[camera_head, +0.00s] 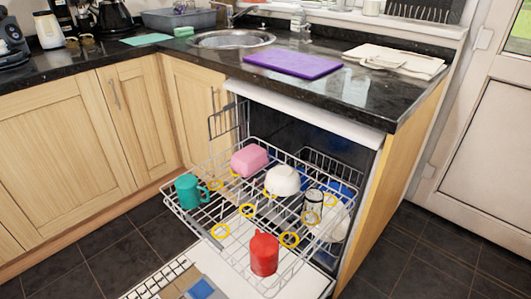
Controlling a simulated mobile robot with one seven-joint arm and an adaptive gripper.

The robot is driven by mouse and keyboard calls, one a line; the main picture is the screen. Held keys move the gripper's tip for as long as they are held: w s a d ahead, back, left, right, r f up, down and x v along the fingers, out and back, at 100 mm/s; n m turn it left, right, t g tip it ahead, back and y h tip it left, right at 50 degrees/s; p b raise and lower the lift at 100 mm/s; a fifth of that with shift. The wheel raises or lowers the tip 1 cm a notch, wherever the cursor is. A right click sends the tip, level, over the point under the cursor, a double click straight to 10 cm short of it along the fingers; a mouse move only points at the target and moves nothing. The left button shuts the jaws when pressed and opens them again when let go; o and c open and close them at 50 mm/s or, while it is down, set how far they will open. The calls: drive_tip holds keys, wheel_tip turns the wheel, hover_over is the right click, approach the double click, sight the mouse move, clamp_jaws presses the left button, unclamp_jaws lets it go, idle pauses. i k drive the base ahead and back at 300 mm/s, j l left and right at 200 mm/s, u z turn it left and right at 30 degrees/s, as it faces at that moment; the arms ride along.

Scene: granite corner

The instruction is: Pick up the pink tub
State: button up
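The pink tub (249,160) is a small rounded block shape in the pulled-out wire dishwasher rack (195,226). It sits toward the back left of the rack, left of a white bowl-like item (282,180) and close to it. Its upper and front sides are in plain view; its underside is hidden. I cannot tell whether it stands upright or upside down. My gripper is not seen in this view.
The rack also holds a teal mug (188,189), a red cup (264,254) and a clear dark-rimmed glass (313,203). The granite counter (365,100) overhangs the dishwasher behind. Tiled floor (430,262) is clear at right.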

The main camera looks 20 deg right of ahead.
sight(248, 160)
drive_tip(key=l, duration=1.25)
drive_tip(key=i+l, duration=0.1)
drive_tip(key=l, duration=0.15)
drive_tip(key=i+l, duration=0.1)
drive_tip(key=l, duration=0.2)
drive_tip(key=i+j, duration=0.2)
drive_tip(key=i, duration=0.15)
